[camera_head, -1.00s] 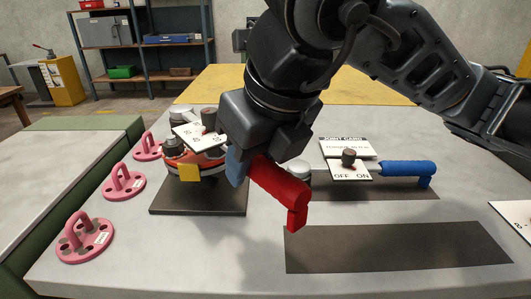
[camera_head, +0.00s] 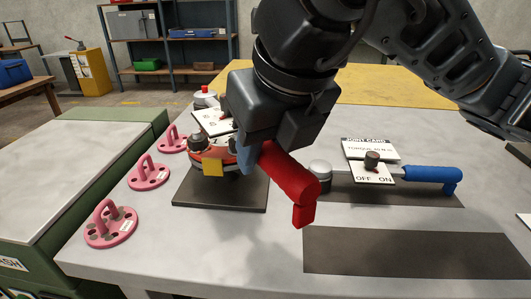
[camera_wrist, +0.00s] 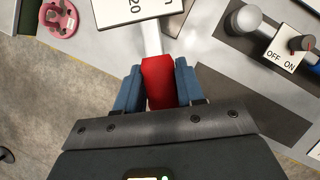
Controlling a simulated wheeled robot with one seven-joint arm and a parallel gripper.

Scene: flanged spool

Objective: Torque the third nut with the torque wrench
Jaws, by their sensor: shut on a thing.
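My gripper (camera_head: 247,158) is shut on the red handle (camera_head: 287,183) of a wrench, which also shows between the fingers in the wrist view (camera_wrist: 160,82). The wrench's white number plate (camera_head: 210,122) lies over the spool, and shows at the top of the wrist view (camera_wrist: 135,10). The red flanged spool (camera_head: 200,151) stands on a dark square plate (camera_head: 215,194), with dark nuts on its top and a yellow tag (camera_head: 213,167) in front. My gripper hides its right side. I cannot tell whether the wrench head sits on a nut, or which nut is third.
A blue-handled wrench (camera_head: 430,174) with an OFF/ON plate (camera_head: 370,174) lies at right, before a joint card (camera_head: 368,148). Several pink ring-topped discs (camera_head: 110,228) line the table's left edge. The dark front mat (camera_head: 420,252) is empty.

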